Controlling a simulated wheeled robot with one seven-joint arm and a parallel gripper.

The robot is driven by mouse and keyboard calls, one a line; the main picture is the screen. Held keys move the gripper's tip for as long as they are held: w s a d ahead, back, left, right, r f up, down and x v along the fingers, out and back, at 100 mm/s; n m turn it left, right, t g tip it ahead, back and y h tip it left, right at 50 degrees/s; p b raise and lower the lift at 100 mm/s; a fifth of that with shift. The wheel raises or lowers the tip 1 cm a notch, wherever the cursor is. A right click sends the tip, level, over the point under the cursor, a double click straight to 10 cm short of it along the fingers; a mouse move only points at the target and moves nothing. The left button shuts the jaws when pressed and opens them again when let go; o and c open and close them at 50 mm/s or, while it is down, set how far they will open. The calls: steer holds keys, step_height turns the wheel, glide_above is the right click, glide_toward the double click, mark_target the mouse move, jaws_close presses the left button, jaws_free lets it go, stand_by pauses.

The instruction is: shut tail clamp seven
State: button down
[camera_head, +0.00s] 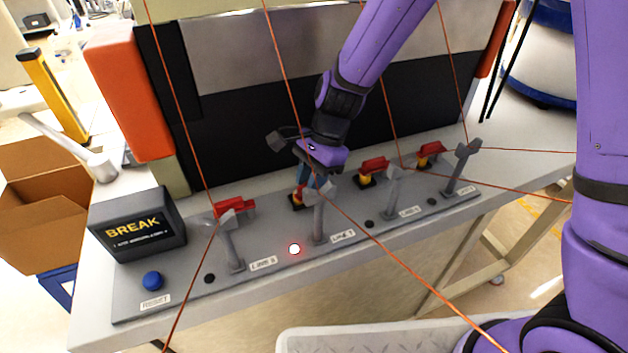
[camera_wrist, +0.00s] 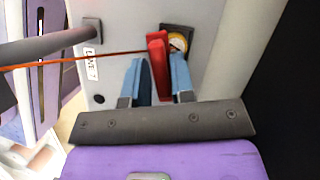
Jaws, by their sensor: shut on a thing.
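The tail clamp by the label that reads LINE 7 (camera_head: 343,236) has a yellow and black base (camera_head: 297,200) in the head view, its lever mostly hidden by my gripper. In the wrist view its red lever (camera_wrist: 158,62) stands between my two blue fingers, beside the round yellow base (camera_wrist: 177,43). My gripper (camera_head: 313,183) is shut on that red lever; it also shows in the wrist view (camera_wrist: 159,82). An orange thread (camera_wrist: 118,53) runs from the grey post to the lever. Whether the clamp grips the thread cannot be told.
Grey guide posts (camera_head: 319,215) stand in front of the clamps. Other red levers sit at left (camera_head: 236,207) and right (camera_head: 375,165). A box reads BREAK (camera_head: 137,224), near a blue button (camera_head: 153,281). Orange threads cross the space around my arm.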

steer(key=shift+w+a+m+t+y, duration=0.15)
steer(key=shift+w+m+t, duration=0.15)
steer(key=shift+m, duration=0.5)
steer(key=shift+w+a+m+t+y, duration=0.1)
steer(key=shift+w+m+t+y, duration=0.15)
steer(key=shift+m, duration=0.55)
steer(key=c, duration=1.1)
jaws_free()
steer(key=shift+r, duration=0.15)
steer(key=v, duration=1)
steer(key=shift+d+r, duration=0.1)
steer(key=shift+r, duration=0.2)
steer(key=shift+d, duration=0.1)
